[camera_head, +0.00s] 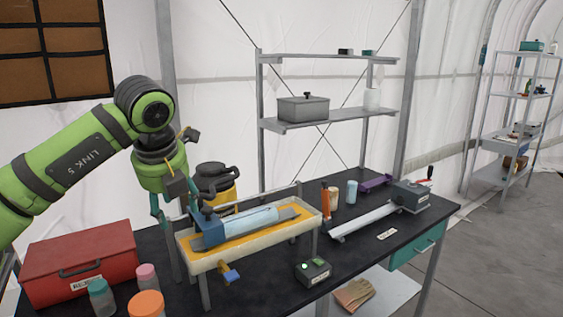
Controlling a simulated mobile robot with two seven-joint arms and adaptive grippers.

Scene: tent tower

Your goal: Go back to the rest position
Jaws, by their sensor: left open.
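My left arm, green with dark joints, comes in from the left, and its gripper (175,216) points down. The gripper is open, above the left end of a cream tray (287,233) with an orange inside. A pale blue cylinder (250,221) lies in the tray, with a blue block (207,231) at its left end. The fingers overlap the block's upper part in the picture; I cannot tell whether they touch it. I see nothing held between the fingers. My right gripper is not in view.
A red toolbox (80,258) and several lidded jars (146,304) stand at the left. A yellow container (222,187) stands behind the tray. Shelves stand behind.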

